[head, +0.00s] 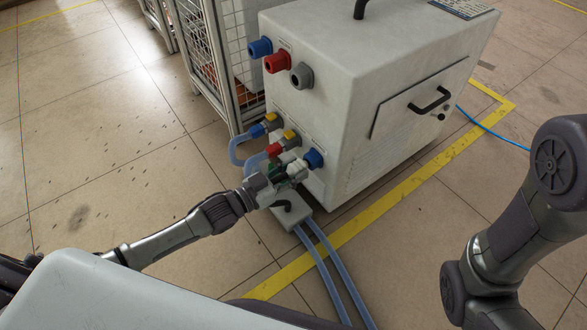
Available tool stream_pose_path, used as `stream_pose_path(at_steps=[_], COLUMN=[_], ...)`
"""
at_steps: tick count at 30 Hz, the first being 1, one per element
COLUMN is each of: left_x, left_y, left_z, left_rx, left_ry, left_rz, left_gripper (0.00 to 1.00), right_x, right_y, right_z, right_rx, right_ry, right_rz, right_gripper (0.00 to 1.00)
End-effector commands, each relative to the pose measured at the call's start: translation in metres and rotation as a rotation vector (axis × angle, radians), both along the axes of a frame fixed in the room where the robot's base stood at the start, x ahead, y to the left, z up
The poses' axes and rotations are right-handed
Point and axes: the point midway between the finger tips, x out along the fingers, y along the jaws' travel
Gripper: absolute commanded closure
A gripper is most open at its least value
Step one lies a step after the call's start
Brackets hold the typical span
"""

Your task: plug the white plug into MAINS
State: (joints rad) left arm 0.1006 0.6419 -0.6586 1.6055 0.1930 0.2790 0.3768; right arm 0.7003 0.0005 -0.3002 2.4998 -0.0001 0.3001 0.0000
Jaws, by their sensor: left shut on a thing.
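My left gripper (279,176) is at the lower front of the grey heater cabinet (345,125), shut on what looks like the white plug (297,170). Its fingers hide part of the plug. The plug is close to a blue connector (314,158) on the cabinet's lower corner; I cannot tell whether they touch. No MAINS lettering is readable, so I cannot tell which socket it is. My right arm shows at the right, but its gripper is outside the view.
Blue (260,47), red (277,62) and grey (301,75) connectors sit higher on the cabinet. Lower couplings carry translucent hoses (245,150). A small grey box (291,211) with hoses lies below my left gripper. A mesh cage (228,60) stands behind. Open tiled floor lies left.

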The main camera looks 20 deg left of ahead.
Motion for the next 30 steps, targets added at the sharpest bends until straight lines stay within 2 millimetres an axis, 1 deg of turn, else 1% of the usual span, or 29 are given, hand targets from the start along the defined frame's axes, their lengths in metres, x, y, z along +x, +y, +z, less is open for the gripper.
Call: stream_pose_path(at_steps=[29,30], left_x=[0.010,0.010], left_y=[-0.009,-0.009], left_z=[0.000,0.000], left_rx=[-0.002,-0.002], left_ry=[-0.001,-0.001], left_rz=[-0.001,-0.001], left_gripper=[1.00,0.60], right_x=[0.000,0.000], right_y=[0.000,0.000], right_z=[0.000,0.000], right_rx=[0.000,0.000], right_ry=[0.000,0.000], right_rz=[0.000,0.000], right_gripper=[0.60,0.60])
